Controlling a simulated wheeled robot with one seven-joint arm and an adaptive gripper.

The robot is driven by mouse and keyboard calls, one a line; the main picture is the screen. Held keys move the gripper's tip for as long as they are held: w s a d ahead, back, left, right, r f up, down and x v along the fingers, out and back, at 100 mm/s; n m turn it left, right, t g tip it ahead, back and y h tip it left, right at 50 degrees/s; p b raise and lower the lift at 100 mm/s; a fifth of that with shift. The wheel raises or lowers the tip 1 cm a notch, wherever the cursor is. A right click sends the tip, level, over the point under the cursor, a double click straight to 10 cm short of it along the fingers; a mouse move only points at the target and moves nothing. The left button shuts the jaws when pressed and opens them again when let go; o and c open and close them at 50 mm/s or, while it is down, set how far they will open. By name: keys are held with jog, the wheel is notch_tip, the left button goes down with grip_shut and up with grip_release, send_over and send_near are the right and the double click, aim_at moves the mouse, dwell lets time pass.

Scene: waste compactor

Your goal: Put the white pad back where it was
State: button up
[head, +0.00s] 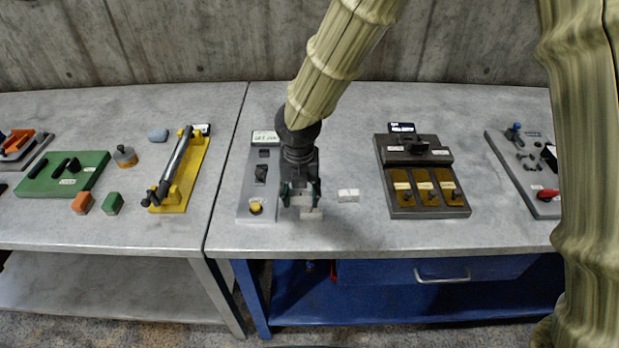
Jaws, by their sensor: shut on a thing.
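My gripper (300,197) points down over the front part of the right-hand table. It is shut on a pale thing, which I take to be the white pad (301,201); the fingers hide much of it. A light patch (312,214) shows just below the fingertips; I cannot tell if it is part of the pad or a separate piece. A small white block (348,195) lies on the table just right of the gripper, apart from it. A grey panel (247,202) with a yellow button (256,207) is close on the left.
A dark panel (424,150) with several brass plates stands to the right. A grey panel with a red handle (548,194) is farther right. On the left are a yellow fixture (182,194), a green panel (95,175) and loose blocks. The table's front strip is clear.

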jog(key=p, duration=0.2)
send_over(309, 187)
jog(key=shift+s+f, duration=0.3)
jog(key=shift+f, duration=0.05)
jog(key=shift+f+p, duration=0.4)
jog(key=shift+f, duration=1.4)
jog(key=shift+f, duration=0.1)
jog(key=o, duration=1.1)
jog(key=shift+w, duration=0.1)
jog(key=r, duration=0.4)
jog(key=s+r+b, duration=0.1)
jog(key=r, duration=0.7)
jog(key=shift+s+r+b, duration=0.1)
jog(key=shift+s+b, duration=0.15)
jog(key=shift+b, duration=0.05)
